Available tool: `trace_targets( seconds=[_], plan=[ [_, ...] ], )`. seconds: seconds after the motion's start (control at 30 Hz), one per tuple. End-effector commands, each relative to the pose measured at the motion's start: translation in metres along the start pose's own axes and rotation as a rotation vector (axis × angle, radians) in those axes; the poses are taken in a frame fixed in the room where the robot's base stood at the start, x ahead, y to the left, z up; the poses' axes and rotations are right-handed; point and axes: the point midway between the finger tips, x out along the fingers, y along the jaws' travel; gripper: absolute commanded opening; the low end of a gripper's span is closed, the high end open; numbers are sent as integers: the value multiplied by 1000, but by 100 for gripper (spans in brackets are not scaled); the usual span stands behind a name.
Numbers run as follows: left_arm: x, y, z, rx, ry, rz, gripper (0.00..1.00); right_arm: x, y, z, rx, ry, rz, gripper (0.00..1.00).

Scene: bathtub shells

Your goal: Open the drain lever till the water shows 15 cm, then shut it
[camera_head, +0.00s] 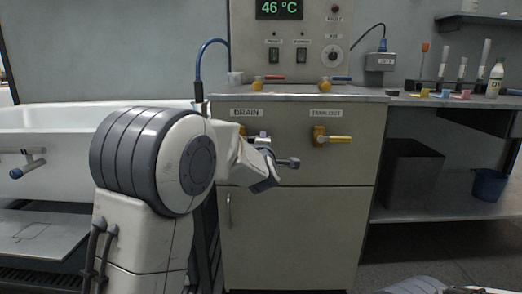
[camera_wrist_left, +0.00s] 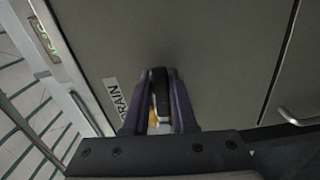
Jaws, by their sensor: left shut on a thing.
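The drain lever, under the DRAIN label (camera_head: 247,112) on the cabinet front, is mostly hidden behind my left arm in the head view; a bit of its yellow valve body (camera_head: 243,130) shows. In the left wrist view my left gripper (camera_wrist_left: 160,82) has its purple fingers closed around the lever's dark handle (camera_wrist_left: 159,92), with yellow metal behind it. In the head view the left gripper (camera_head: 263,138) is largely covered by my wrist. The lever's exact angle cannot be told. The white tub (camera_head: 60,120) stands at left; its water is not visible. My right gripper is out of view.
A second yellow lever (camera_head: 335,139) sits level, right of the drain valve. The panel display (camera_head: 279,8) reads 46 °C. A small greenish readout (camera_wrist_left: 42,38) in the wrist view is illegible. Bottles and tubes stand on the right counter (camera_head: 450,100). A blue bucket (camera_head: 489,185) is below.

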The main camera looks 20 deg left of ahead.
Motion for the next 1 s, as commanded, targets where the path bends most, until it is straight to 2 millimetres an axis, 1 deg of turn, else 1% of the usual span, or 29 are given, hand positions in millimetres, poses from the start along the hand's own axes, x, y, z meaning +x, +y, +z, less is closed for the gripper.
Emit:
trace_targets(
  seconds=[0.03,0.3,0.77,0.8,0.83,0.87,1.0],
  plan=[
    [0,0,0,-22,0,-1,0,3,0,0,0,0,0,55],
    [0,5,0,-92,1,-3,0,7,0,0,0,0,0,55],
    [0,6,-1,-103,1,-2,0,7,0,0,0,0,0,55],
    [0,6,-1,-103,1,-2,40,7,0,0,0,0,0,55],
    [0,6,-1,-103,1,-2,52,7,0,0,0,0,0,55],
    [0,6,-1,-102,1,-2,55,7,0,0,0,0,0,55],
    [0,6,-1,-101,1,-1,55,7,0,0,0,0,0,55]
  ],
)
